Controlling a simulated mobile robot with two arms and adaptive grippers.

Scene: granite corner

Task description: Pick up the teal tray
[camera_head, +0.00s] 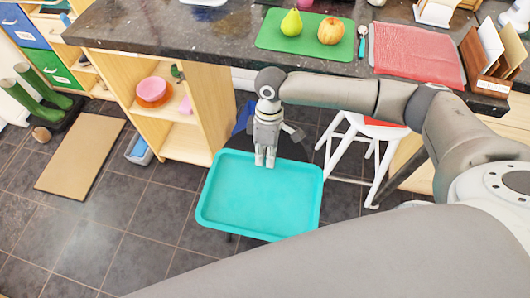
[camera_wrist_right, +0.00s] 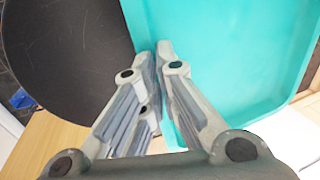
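The teal tray (camera_head: 262,198) is a rounded rectangle with a raised rim, empty, in the lower middle of the head view. My right gripper (camera_head: 265,162) reaches down to its far rim. In the right wrist view the fingers (camera_wrist_right: 160,52) come together at the edge of the tray (camera_wrist_right: 225,60), with the rim between their tips. I cannot tell whether the tray rests on something or hangs free. My left gripper is not in view.
A dark round surface (camera_wrist_right: 65,55) lies beside the tray in the wrist view. The granite counter (camera_head: 215,38) holds a green board (camera_head: 285,42) with fruit and a red cloth (camera_head: 418,55). A white stool (camera_head: 350,135) stands to the right.

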